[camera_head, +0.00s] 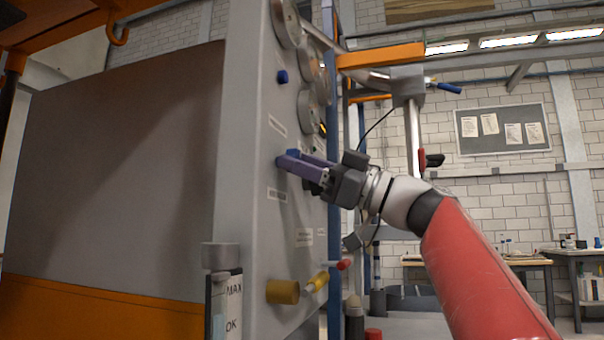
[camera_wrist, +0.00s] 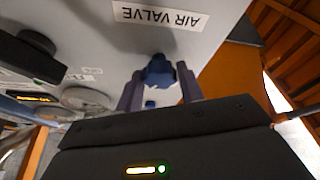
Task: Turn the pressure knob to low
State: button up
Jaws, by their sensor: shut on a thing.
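A blue knob (camera_wrist: 159,71) on the grey panel sits between the two fingers of my gripper (camera_wrist: 158,84), which is shut on it. A printed AIR VALVE label (camera_wrist: 160,14) lies close beside this knob and appears upside down in the wrist view. In the head view, my gripper (camera_head: 286,163) reaches the panel from the right, and its purple fingers hide most of the knob. Another blue knob (camera_head: 282,77) sits higher on the panel. I cannot read a pressure label or the held knob's setting.
The grey panel (camera_head: 250,110) carries round gauges (camera_head: 287,22) at its upper right edge. Below are a yellow knob (camera_head: 282,291), a red-tipped handle (camera_head: 342,265) and a MAX/OK level tube (camera_head: 220,305). A black knob (camera_wrist: 30,55) is at the wrist view's left.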

jog(key=n+g, duration=0.2)
jog(key=n, duration=0.1)
jog(key=n+g+p, duration=0.1)
jog(key=n+g, duration=0.1)
jog(key=n, duration=0.1)
jog(key=shift+w+r+n, duration=0.1)
jog(key=shift+n, duration=0.6)
jog(key=o, duration=1)
jog(key=b+v, duration=0.1)
jog(key=v, duration=0.7)
jog(key=shift+b, duration=0.35)
